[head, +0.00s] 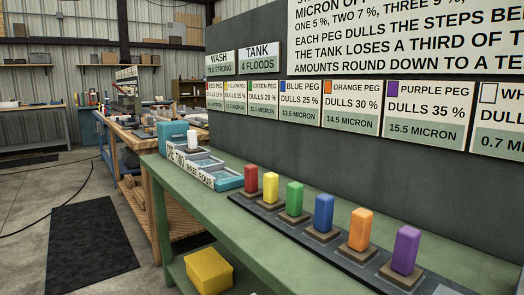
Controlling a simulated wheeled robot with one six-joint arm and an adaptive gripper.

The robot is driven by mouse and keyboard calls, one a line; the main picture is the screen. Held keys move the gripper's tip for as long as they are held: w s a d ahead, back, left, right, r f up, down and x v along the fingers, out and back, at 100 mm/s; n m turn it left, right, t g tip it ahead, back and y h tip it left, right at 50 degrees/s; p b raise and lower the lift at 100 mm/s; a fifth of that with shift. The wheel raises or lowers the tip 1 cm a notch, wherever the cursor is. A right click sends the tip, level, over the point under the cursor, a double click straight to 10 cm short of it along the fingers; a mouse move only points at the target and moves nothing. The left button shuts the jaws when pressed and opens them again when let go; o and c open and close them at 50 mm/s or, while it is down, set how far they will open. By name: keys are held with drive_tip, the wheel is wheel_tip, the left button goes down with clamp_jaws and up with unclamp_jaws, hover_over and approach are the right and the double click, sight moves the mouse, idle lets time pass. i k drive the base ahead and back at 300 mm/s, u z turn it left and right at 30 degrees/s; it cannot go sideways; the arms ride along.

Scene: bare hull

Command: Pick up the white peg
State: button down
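A white upright block (192,140), which looks like the white peg, stands at the back of the labelled tray (201,178) on the green bench. Its base is partly hidden, so I cannot tell which compartment it stands in. A row of coloured pegs stands on square bases along a dark strip: red (251,178), yellow (271,187), green (294,198), blue (324,212), orange (361,229) and purple (406,250). My gripper is not in view.
A teal box (172,137) stands behind the tray. The green bench (255,233) has a clear front strip. A yellow box (208,270) sits on its lower shelf. A sign wall (240,110) rises behind. A dark mat (85,245) and a cable lie on open floor at left.

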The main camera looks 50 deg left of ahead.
sight(192, 148)
drive_tip(key=u, duration=0.05)
drive_tip(key=k, duration=0.95)
drive_tip(key=z, duration=1.05)
drive_tip(key=i, duration=0.9)
drive_tip(key=u, duration=3.35)
drive_tip(key=i, duration=0.5)
drive_tip(key=z, duration=0.05)
drive_tip(key=k, duration=0.55)
drive_tip(key=u, duration=1)
drive_tip(key=i, duration=1.65)
drive_tip(key=u, duration=0.4)
